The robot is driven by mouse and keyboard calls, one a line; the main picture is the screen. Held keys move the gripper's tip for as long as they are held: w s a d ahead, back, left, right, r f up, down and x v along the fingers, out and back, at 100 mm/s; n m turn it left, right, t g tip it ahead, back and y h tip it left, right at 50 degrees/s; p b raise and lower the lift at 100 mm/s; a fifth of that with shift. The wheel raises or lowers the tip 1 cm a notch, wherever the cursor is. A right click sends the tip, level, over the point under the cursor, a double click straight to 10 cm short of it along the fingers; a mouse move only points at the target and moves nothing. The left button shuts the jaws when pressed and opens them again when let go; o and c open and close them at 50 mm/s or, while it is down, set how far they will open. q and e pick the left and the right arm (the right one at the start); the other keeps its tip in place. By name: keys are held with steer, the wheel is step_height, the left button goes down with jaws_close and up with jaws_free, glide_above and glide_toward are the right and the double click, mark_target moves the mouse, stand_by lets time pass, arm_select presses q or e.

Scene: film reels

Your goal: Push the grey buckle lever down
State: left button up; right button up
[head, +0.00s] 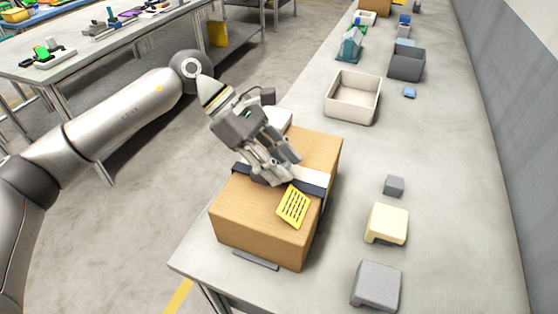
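A brown cardboard box (262,218) stands on the grey table, with a dark strap (238,170) across its top. A pale, whitish-grey piece (313,176) lies on the strap just right of my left gripper; I cannot tell whether it is the buckle lever or another part of the buckle. My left gripper (280,176) points down at the strap, its fingertips at or just above the buckle area. The fingers hide part of the buckle, and whether they touch it is unclear. Their opening cannot be made out. My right gripper is out of view.
To the right are a small grey block (394,186), a cream block (387,224) and a larger grey block (376,286). A beige open bin (352,98) stands behind. A wall bounds the right.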

arm_select(q)
steer(key=c, duration=0.5)
steer(key=shift+d+y+b, duration=0.25)
steer(key=shift+y+b, duration=0.1)
steer(key=shift+y, duration=0.35)
steer(key=o, duration=1)
steer(key=shift+o, duration=0.2)
steer(key=shift+a, duration=0.1)
steer(key=v, duration=1.2)
steer(key=shift+s, duration=0.25)
steer(key=shift+c, duration=0.3)
